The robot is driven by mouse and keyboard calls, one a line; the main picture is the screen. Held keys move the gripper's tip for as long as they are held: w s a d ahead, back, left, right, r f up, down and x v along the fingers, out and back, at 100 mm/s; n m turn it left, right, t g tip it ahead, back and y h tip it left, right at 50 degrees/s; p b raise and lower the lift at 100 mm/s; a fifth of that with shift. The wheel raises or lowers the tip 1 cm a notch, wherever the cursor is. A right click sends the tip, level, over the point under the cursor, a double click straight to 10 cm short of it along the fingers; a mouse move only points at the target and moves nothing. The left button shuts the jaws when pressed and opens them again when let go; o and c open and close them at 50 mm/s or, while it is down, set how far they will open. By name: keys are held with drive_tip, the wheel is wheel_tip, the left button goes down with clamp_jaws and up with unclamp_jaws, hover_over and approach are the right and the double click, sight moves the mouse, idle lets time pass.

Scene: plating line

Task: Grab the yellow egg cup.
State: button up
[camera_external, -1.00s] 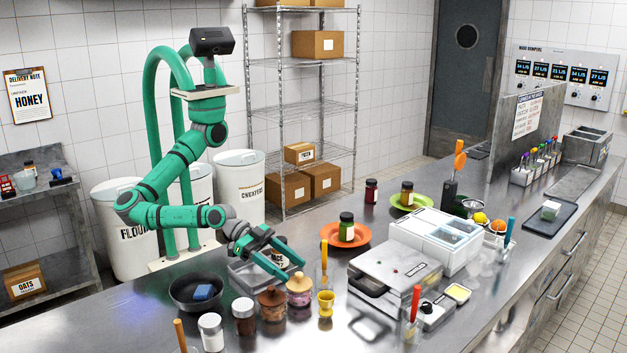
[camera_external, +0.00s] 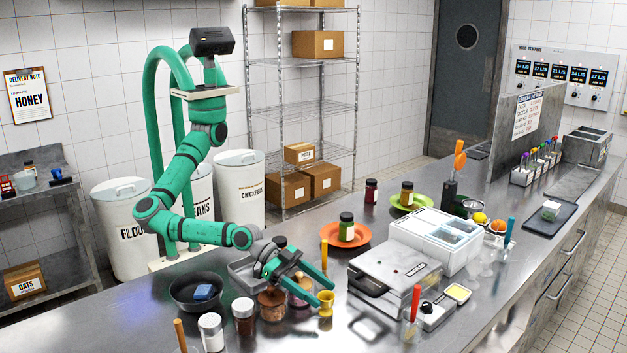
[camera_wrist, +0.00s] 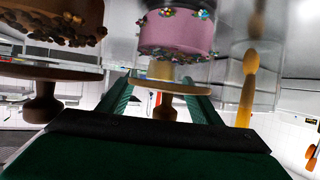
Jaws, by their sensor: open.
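I cannot clearly pick out the egg cup there.
An orange-handled utensil (camera_external: 324,254) stands behind the cup. A pan (camera_external: 181,303) holding a blue sponge is left; a press grill (camera_external: 385,273) is right.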

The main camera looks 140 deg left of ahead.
drive_tip(key=shift+w+f, duration=0.1)
drive_tip(key=shift+w, duration=0.05)
drive_tip(key=c, duration=1.1)
